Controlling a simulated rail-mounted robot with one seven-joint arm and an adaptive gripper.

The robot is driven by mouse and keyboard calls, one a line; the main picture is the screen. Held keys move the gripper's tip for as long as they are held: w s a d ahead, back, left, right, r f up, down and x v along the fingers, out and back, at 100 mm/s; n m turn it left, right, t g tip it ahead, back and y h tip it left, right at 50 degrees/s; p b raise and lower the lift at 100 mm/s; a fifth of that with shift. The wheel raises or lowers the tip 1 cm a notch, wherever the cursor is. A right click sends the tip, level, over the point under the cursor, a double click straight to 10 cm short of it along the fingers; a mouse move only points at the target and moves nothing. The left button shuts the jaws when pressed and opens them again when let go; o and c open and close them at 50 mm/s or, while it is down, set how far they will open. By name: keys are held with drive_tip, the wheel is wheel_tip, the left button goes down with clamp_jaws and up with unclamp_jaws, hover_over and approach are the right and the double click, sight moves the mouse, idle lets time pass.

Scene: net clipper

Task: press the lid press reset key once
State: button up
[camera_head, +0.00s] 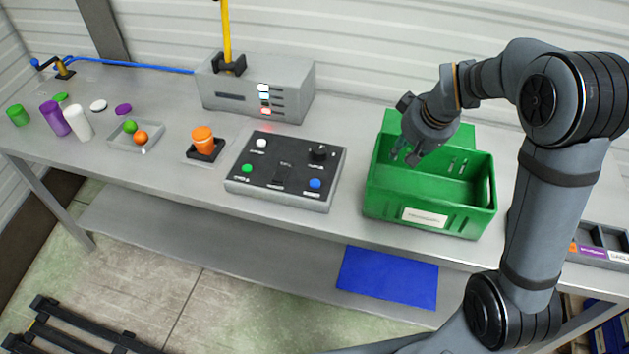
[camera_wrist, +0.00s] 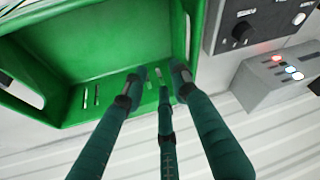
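A dark control panel (camera_head: 283,184) lies on the bench left of the green crate. It carries a white button (camera_head: 261,143), a green button (camera_head: 247,168), a blue button (camera_head: 315,183) and a black knob (camera_head: 319,152). The labels are too small to read, so I cannot tell which key is the lid press reset. In the wrist view, part of the panel (camera_wrist: 225,38) shows at the upper right, with its knob (camera_wrist: 242,32). My gripper (camera_head: 405,155) is over the green crate, right of the panel. Its fingers (camera_wrist: 160,84) are spread and empty.
The green crate (camera_head: 432,199) stands beneath my gripper. A grey box (camera_head: 258,88) with lit indicators and a yellow post stands behind the panel. An orange-lidded jar (camera_head: 202,139) sits left of the panel. Cylinders and a small tray (camera_head: 121,143) are farther left.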

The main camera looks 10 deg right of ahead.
drive_tip(key=c, duration=0.6)
clamp_jaws()
idle(0.8)
